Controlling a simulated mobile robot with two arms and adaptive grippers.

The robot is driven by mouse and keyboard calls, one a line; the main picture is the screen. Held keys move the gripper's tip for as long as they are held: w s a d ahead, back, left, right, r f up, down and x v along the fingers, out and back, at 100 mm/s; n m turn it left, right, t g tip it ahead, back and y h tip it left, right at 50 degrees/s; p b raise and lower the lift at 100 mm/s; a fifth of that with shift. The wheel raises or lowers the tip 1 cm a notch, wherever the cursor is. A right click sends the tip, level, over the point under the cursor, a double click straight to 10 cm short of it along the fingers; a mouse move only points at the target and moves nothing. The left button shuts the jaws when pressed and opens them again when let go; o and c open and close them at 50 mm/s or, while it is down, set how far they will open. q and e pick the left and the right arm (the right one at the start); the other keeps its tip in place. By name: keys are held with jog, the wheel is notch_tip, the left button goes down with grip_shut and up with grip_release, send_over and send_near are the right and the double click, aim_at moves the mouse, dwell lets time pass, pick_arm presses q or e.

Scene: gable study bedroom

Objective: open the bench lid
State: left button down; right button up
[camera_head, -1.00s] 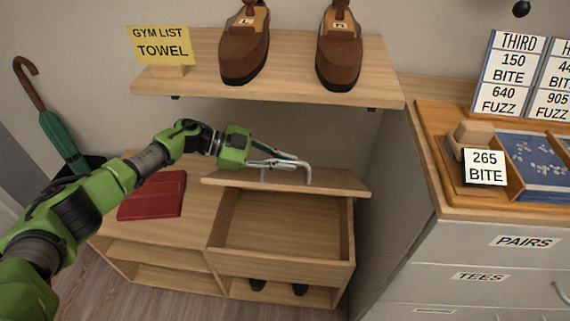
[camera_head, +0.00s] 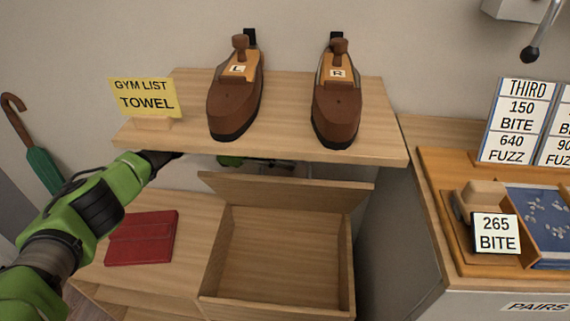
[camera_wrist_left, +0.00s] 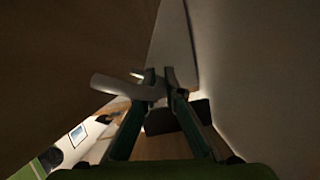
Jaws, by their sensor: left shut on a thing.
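The bench lid (camera_head: 290,193) stands raised at the back of the bench, under the wall shelf. The bench compartment (camera_head: 275,255) below it is open and looks empty. My left arm reaches in from the left and passes behind the shelf's front edge. Most of my left gripper is hidden by the shelf in the head view; bits of green show below the shelf. In the left wrist view my left gripper (camera_wrist_left: 155,82) is shut on the pale lid handle (camera_wrist_left: 112,88). The dark lid surface fills the left of that view. My right gripper is not in view.
The wall shelf (camera_head: 290,130) overhangs the lid and holds brown shoes (camera_head: 235,100) and a yellow sign (camera_head: 145,98). A red folder (camera_head: 142,238) lies on the bench's left part. A cabinet with a wooden tray (camera_head: 450,235) stands at right. An umbrella (camera_head: 43,165) is at left.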

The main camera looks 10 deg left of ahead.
pick_arm(q)
jog(key=shift+w, duration=0.3)
jog(key=c, duration=2.1)
grip_release()
jog(key=shift+c, duration=0.2)
jog(key=v, duration=1.2)
